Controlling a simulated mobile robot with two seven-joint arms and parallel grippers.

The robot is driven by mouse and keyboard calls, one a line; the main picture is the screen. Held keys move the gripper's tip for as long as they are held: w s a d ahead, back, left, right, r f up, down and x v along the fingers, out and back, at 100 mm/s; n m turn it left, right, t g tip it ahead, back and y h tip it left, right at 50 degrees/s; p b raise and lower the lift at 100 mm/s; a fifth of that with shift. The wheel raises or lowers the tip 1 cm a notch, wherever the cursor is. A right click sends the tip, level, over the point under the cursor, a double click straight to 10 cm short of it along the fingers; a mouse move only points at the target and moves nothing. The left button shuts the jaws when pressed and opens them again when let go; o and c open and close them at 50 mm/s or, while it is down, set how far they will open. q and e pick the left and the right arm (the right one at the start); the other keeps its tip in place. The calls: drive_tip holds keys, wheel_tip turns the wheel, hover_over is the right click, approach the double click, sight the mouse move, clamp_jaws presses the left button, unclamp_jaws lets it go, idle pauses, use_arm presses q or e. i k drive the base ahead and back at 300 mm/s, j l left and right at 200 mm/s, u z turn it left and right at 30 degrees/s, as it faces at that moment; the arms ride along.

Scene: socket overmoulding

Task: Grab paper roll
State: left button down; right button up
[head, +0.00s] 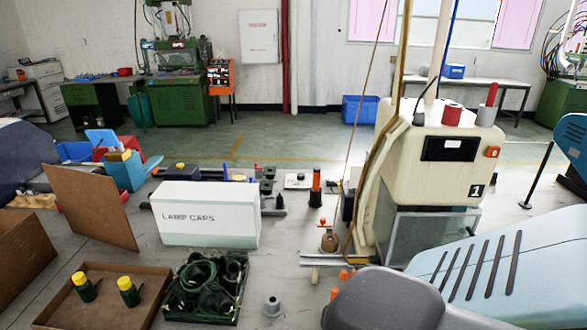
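I cannot make out for certain which thing is the paper roll. A small brown cylindrical thing (329,242) with a red top stands on the table left of the cream machine's foot. A short red cylinder (452,115) stands on top of the cream machine. A grey flanged piece (271,307) stands at the front of the table. None of these is clearly paper. My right arm enters from the lower right, but its gripper does not show. My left gripper is also out of view.
A white box marked LAMP CAPS (208,215) stands mid-table. A dark crate of green cables (206,287) and a brown tray (64,318) with two yellow-topped parts lie in front. The cream machine (432,165) blocks the right. Bare tabletop (290,225) shows right of the box.

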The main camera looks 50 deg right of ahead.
sight(328, 246)
drive_tip(key=z, duration=1.85)
